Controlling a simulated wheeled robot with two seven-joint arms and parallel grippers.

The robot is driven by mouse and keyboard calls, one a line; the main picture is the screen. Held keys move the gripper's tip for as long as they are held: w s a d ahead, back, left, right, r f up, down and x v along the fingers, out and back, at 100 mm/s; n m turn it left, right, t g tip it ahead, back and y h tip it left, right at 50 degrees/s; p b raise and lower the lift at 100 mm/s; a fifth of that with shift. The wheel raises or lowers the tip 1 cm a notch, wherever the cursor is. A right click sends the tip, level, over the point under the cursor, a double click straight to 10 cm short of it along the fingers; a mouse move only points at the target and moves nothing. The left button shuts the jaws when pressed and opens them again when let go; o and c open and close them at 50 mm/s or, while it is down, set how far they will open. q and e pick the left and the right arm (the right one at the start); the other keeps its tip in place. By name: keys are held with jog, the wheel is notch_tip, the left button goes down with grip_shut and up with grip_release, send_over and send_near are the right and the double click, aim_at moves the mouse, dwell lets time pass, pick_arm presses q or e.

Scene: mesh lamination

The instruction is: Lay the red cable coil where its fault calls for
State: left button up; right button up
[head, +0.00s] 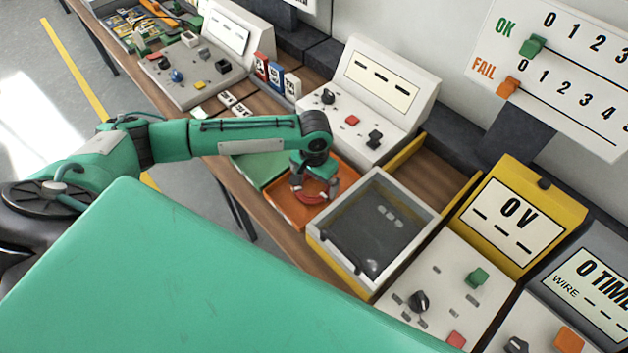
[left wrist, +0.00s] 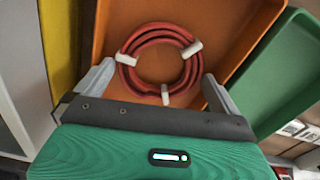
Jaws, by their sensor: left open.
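The red cable coil (left wrist: 158,64), bound with white ties, lies in the orange tray (left wrist: 220,22). In the head view the coil (head: 312,197) shows partly under my left gripper (head: 314,190). The left gripper is open above the coil. In the left wrist view its fingers (left wrist: 156,92) stand apart on either side of the coil's near part. The orange tray (head: 283,209) sits on the wooden bench beside a green tray (head: 258,167). The green tray also shows in the left wrist view (left wrist: 283,80). My right gripper is not in view.
A grey-and-yellow box with a dark window (head: 372,225) stands right of the orange tray. Test panels with knobs and buttons (head: 362,105) line the back. A yellow meter (head: 520,215) reads 0 V. An OK/FAIL tally board (head: 560,75) hangs on the wall.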

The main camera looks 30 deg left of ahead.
pick_arm(q)
notch_tip(320, 180, up, 12)
jog(key=b, duration=0.2)
jog(key=shift+f, duration=0.15)
dwell(0.5)
